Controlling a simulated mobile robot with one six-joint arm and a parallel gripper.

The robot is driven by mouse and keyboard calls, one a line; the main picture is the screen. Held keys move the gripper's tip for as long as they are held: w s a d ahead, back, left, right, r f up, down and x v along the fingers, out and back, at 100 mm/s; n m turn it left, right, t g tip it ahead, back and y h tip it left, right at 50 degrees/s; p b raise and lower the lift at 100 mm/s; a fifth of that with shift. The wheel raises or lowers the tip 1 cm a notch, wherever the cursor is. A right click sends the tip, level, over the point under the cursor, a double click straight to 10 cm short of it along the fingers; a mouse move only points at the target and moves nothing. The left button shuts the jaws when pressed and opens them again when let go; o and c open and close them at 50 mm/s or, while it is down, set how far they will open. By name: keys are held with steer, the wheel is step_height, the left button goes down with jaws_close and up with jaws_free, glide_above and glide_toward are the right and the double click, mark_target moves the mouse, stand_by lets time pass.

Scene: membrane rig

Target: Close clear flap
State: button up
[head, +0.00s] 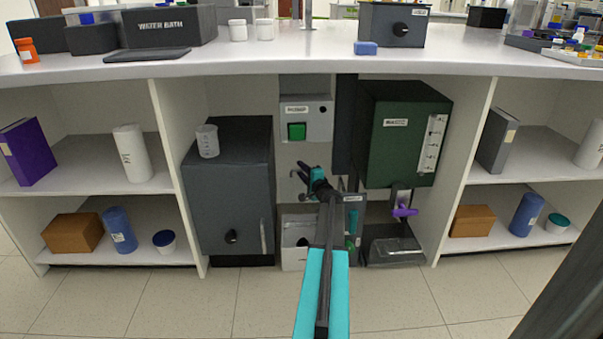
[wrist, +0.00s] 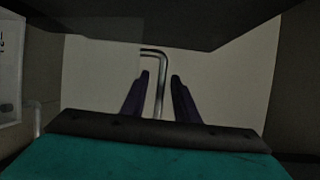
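I cannot make out the clear flap for certain. A see-through-looking panel (head: 395,246) lies at the low dark tray under the green cabinet, at the lower right of the rig. My gripper (wrist: 160,77) is open, with its two dark fingers apart. In the wrist view a bent metal pipe (wrist: 161,95) shows between the fingers; I cannot tell whether it touches them. In the head view my arm reaches into the middle bay, in front of the pump panel, and hides part of what is behind it.
The pump box (head: 305,119) with a green button is above my gripper. The green cabinet (head: 402,138) and a purple-handled valve (head: 404,210) are to the right. A dark cabinet (head: 229,185) with a beaker (head: 207,141) on top is left. A white bin (head: 296,258) stands low.

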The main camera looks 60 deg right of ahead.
steer(key=shift+w, duration=0.1)
jaws_close()
steer(key=shift+a, duration=0.15)
